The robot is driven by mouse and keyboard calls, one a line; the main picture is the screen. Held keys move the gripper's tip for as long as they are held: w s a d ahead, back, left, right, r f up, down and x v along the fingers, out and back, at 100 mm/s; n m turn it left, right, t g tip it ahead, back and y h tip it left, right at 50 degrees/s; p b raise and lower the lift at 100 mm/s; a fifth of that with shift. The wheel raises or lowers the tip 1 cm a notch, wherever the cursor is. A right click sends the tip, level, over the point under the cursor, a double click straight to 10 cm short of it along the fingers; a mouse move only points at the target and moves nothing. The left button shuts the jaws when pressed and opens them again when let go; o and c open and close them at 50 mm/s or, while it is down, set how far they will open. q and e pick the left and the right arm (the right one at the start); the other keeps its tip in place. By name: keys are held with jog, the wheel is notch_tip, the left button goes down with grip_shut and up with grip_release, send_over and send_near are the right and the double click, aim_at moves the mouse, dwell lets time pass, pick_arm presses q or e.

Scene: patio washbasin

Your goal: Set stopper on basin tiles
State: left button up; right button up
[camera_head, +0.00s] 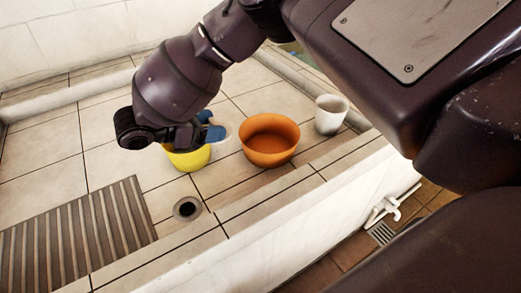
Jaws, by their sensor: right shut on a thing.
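The drain (187,208) is a dark round hole with a pale ring in the tiles, below the yellow pot in the picture. My left gripper is not in view.
An orange bowl (269,150) and a white cup (331,124) stand right of the yellow pot. A brown slatted mat (77,240) lies at the lower left. The basin's raised front edge (266,212) runs diagonally. Tiles at the left are clear.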

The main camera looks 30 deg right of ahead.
jog(key=shift+a+f, duration=0.1)
jog(key=shift+f, duration=0.2)
notch_tip(320, 180, down, 20)
jog(key=b, duration=0.6)
jog(key=shift+r, duration=0.35)
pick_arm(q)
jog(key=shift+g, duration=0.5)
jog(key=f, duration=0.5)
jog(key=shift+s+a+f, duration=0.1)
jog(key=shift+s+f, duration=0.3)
pick_arm(e)
jog(key=o, duration=0.9)
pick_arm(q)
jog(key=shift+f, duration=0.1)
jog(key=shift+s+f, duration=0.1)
